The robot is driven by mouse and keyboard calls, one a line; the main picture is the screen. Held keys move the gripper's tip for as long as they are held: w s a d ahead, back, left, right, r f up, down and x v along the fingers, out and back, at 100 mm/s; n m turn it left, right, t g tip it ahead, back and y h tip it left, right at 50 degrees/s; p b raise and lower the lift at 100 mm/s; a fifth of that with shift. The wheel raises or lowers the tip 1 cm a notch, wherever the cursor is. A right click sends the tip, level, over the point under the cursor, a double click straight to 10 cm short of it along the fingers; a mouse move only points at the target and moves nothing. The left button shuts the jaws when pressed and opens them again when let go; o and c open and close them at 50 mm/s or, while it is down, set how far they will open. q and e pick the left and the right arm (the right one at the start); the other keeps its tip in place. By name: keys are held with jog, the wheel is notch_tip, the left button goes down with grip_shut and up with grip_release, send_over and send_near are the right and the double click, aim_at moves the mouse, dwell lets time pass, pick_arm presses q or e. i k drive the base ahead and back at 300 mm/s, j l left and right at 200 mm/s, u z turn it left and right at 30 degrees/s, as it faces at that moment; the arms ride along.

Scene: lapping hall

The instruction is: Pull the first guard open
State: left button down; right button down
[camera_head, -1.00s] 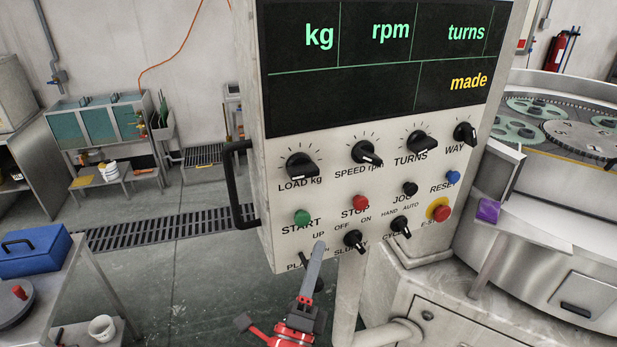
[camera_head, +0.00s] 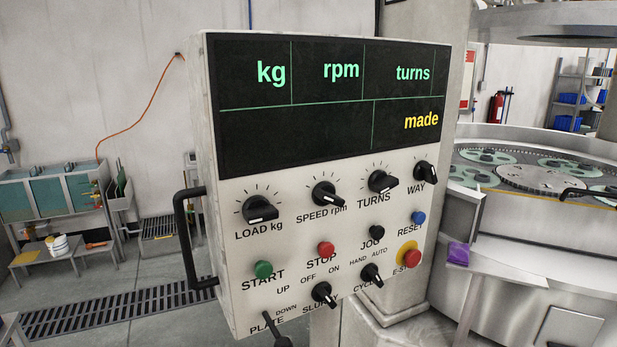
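The lapping machine (camera_head: 540,238) stands at the right, a wide round pale body with a geared plate and green carrier discs (camera_head: 483,157) on top. A black bar handle (camera_head: 582,192) shows at its right rim, partly cut by the picture edge. I cannot tell for sure which part is the first guard. A pale upright panel (camera_head: 467,212) stands at the machine's left front. Neither of my grippers is in view.
A control cabinet (camera_head: 226,150) with a dark display, knobs and buttons fills the middle, close in front. A black handle (camera_head: 182,240) juts from its left side. A purple item (camera_head: 458,254) lies on the machine's ledge. Open floor (camera_head: 150,325) lies at the left.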

aim_at(560, 222)
jog(key=z, duration=1.5)
